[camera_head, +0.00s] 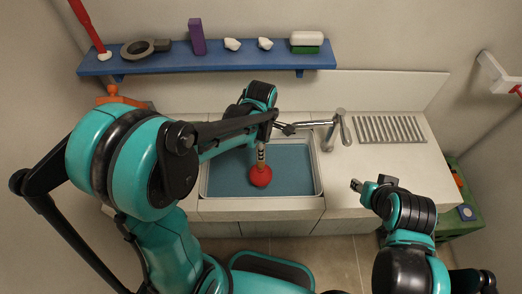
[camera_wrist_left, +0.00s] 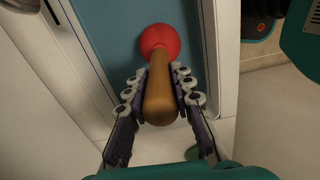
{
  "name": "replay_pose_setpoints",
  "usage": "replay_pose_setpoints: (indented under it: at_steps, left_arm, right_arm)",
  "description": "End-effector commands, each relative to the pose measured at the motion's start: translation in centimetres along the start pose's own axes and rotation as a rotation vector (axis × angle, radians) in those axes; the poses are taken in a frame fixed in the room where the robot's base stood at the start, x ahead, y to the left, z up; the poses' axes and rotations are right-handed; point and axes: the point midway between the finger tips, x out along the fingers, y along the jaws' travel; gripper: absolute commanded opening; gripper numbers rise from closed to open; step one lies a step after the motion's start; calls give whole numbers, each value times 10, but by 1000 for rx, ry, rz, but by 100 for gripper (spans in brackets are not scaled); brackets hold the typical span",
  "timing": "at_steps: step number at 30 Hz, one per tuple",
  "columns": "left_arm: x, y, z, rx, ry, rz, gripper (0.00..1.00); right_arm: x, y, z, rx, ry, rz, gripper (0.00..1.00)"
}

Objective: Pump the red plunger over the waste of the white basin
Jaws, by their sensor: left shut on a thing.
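The plunger (camera_head: 261,176) has a red cup and a wooden handle; it is over the white basin (camera_head: 262,196), whose inside looks blue-grey. In the left wrist view the red cup (camera_wrist_left: 159,41) lies beyond the handle (camera_wrist_left: 160,95). My left gripper (camera_head: 262,140) is shut on the handle, with fingers on both sides of it (camera_wrist_left: 160,92). Whether the cup touches the basin's bottom I cannot tell. The waste is not visible. My right gripper (camera_head: 356,185) is apart from the plunger, near the counter's front right; its jaws are too small to judge.
A chrome tap (camera_head: 335,128) stands right of the basin, close to my left gripper. A ribbed drainer (camera_head: 388,130) lies farther right. A blue shelf (camera_head: 210,61) above holds a purple block (camera_head: 197,37), a brush (camera_head: 306,41) and other items. The right counter is mostly free.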

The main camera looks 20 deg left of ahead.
Motion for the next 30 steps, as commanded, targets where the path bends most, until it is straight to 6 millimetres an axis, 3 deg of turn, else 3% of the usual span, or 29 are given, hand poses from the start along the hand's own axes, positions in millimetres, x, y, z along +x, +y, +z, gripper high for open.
replay_pose_setpoints:
  at_steps: [19, 30]
  left_arm:
    - [3, 0, 0, 0, 0, 0, 0]
    - [36, 0, 0, 0, 0, 0, 0]
  right_arm:
    - [2, 0, 2, 0, 0, 0, 40]
    - [25, 0, 18, 0, 0, 0, 40]
